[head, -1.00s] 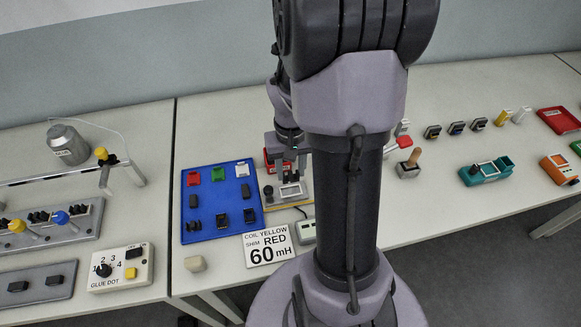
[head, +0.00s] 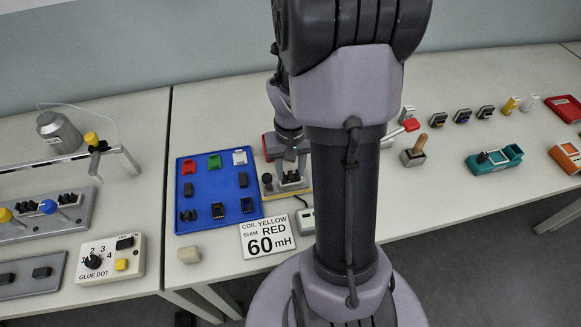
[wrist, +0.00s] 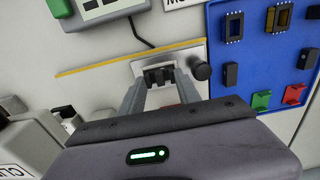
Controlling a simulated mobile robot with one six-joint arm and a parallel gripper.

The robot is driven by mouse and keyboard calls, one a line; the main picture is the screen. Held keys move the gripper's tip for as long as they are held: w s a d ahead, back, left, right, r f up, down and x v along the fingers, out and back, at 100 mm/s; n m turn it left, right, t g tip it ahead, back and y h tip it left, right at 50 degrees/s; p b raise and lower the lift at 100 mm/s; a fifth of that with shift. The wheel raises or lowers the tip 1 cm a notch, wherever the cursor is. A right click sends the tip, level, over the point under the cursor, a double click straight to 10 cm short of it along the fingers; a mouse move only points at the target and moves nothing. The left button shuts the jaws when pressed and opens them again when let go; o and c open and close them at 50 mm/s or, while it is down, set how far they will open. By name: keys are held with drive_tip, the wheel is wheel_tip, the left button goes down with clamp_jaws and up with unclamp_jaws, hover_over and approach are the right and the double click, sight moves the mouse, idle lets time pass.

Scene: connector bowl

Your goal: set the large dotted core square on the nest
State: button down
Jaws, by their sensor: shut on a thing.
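My gripper (wrist: 158,82) is shut on a dark core (wrist: 158,76), with one finger on each side of it. The core's upright prongs show in the wrist view; its dots cannot be made out. The core is at the light grey plate of the nest (wrist: 188,56), beside a black knob (wrist: 202,70). In the head view my gripper (head: 291,165) is down at the nest (head: 304,184), and the dark core (head: 291,177) shows between its fingers. Whether the core fully touches the plate, I cannot tell.
A blue tray (head: 229,191) left of the nest holds red, green and white pieces, dark cores and bobbins. A card (head: 269,237) reading coil yellow, shim red, 60 mH lies in front. A small meter (head: 306,222) stands close by. My arm hides the table's middle.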

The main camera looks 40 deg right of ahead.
drive_tip(key=c, duration=0.8)
unclamp_jaws()
drive_tip(key=shift+o, duration=0.2)
wheel_tip(320, 180, up, 18)
drive_tip(key=p, duration=0.7)
drive_tip(key=shift+f, duration=0.25)
